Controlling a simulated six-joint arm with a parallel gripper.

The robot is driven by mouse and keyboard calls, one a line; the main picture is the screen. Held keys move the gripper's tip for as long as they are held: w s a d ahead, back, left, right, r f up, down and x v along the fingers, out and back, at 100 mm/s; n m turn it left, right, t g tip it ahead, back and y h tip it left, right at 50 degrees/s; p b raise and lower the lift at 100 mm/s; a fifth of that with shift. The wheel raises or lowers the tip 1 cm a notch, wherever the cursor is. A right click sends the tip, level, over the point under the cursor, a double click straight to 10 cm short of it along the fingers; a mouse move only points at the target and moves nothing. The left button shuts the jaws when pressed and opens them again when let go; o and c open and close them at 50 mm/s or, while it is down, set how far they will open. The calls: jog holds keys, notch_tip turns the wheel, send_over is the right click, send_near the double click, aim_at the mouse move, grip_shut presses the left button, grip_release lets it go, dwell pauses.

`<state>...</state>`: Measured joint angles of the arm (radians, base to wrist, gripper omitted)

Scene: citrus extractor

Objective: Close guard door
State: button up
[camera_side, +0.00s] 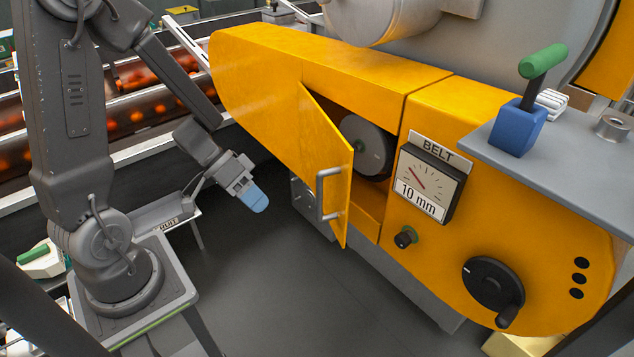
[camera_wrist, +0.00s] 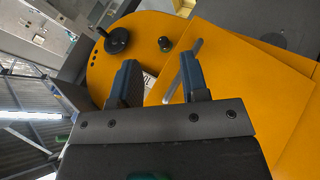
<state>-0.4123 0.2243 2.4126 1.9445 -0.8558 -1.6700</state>
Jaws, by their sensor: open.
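The yellow guard door (camera_side: 326,150) stands partly open on the front of the yellow machine housing. It swings outward from its left edge, and its silver handle (camera_side: 321,195) is on the free right edge. A dark pulley (camera_side: 368,146) shows through the opening. My gripper (camera_side: 256,200), with blue fingertips, is left of the door and apart from it in the side view. In the wrist view my gripper (camera_wrist: 159,84) is open with nothing between its fingers. There the door (camera_wrist: 245,65) lies beyond the right finger, and its handle (camera_wrist: 190,70) shows just above that finger.
A BELT gauge (camera_side: 427,182) reading 10 mm, a small black knob (camera_side: 404,239) and a black crank (camera_side: 493,285) sit right of the door. A green-topped lever (camera_side: 543,61) stands on a grey shelf. Dark floor (camera_side: 270,290) lies clear below the gripper.

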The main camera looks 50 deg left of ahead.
jog(key=w+d+m+t, duration=0.1)
jog(key=w+t, duration=0.2)
jog(key=w, duration=0.1)
jog(key=w+d+f+m+t+h, duration=0.1)
jog(key=w+m+t, duration=0.1)
jog(key=w+t, duration=0.2)
jog(key=w+d+m+t, duration=0.1)
jog(key=w+m+t, duration=0.1)
jog(key=w, duration=0.3)
jog(key=shift+w+d+f+t, duration=0.2)
jog(key=shift+w+d+t, duration=0.2)
jog(key=shift+t, duration=0.5)
grip_shut()
dwell(0.3)
